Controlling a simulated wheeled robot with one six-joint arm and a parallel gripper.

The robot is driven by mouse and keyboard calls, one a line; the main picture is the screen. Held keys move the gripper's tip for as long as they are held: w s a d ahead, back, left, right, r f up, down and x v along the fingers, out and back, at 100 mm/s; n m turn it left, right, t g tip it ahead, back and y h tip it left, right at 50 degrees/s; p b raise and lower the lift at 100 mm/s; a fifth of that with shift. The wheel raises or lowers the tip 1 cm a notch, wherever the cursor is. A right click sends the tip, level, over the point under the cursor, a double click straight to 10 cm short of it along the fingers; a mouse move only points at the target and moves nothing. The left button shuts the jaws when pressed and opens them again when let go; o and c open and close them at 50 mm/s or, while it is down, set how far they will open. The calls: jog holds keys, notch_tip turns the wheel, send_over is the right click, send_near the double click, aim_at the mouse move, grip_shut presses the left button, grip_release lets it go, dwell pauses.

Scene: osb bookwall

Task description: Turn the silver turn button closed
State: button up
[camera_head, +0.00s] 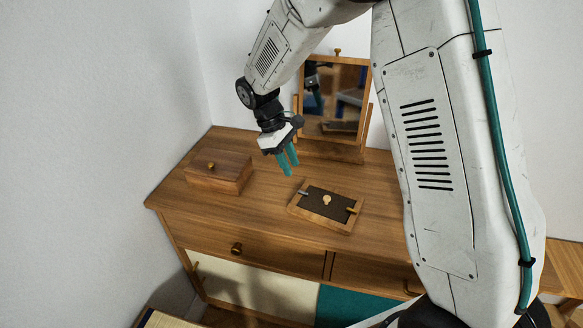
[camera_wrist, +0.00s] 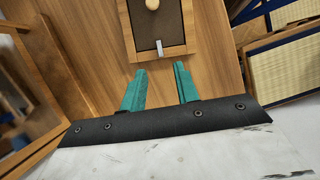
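The silver turn button (camera_head: 303,193) is a small grey tab on the left rail of a wooden frame (camera_head: 325,225) lying flat on the dresser. In the wrist view the silver turn button (camera_wrist: 159,47) sits at the middle of the near rail, its length running across the rail. A brass turn button (camera_head: 352,210) is on the opposite rail. The dark panel (camera_head: 318,200) inside the frame carries a pale bulb-shaped piece (camera_head: 326,199). My gripper (camera_head: 291,169) is open and empty above the dresser. In the wrist view its teal fingers (camera_wrist: 160,70) are apart, just short of the silver button.
A wooden box (camera_head: 218,172) with a brass knob stands left on the dresser top (camera_head: 255,215). A tilting mirror (camera_head: 335,95) stands behind my gripper. The wall is at the left. The dresser top between box and frame is clear.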

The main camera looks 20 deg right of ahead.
aim_at(304, 192)
jog(key=x, duration=0.8)
jog(key=shift+s+d, duration=0.1)
jog(key=shift+d, duration=0.05)
grip_shut()
